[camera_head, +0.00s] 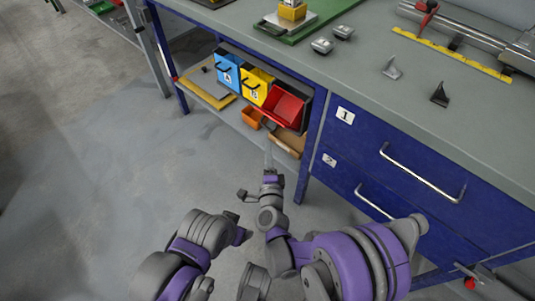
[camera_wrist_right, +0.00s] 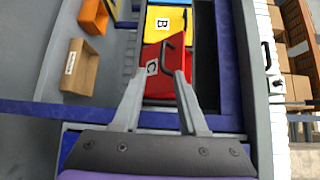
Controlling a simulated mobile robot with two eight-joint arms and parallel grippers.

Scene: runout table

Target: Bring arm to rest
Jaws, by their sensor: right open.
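My right gripper (camera_head: 268,154) is in front of the bench's open shelf, low in the head view, with my purple and grey right arm behind it. In the right wrist view its two fingers (camera_wrist_right: 158,75) are apart with nothing between them. They point toward a red bin (camera_wrist_right: 158,82) marked C; whether they touch it cannot be told. My left arm (camera_head: 190,250) shows at the lower left, bent, over the floor. No left gripper can be made out.
The blue-framed bench has a grey top (camera_head: 330,75) and blue drawers (camera_head: 400,170) with bar handles at the right. Its shelf holds blue (camera_head: 228,68), yellow (camera_head: 256,87) and red (camera_head: 284,106) bins, an orange bin (camera_head: 251,118) and a cardboard box (camera_head: 286,143). Floor is clear at left.

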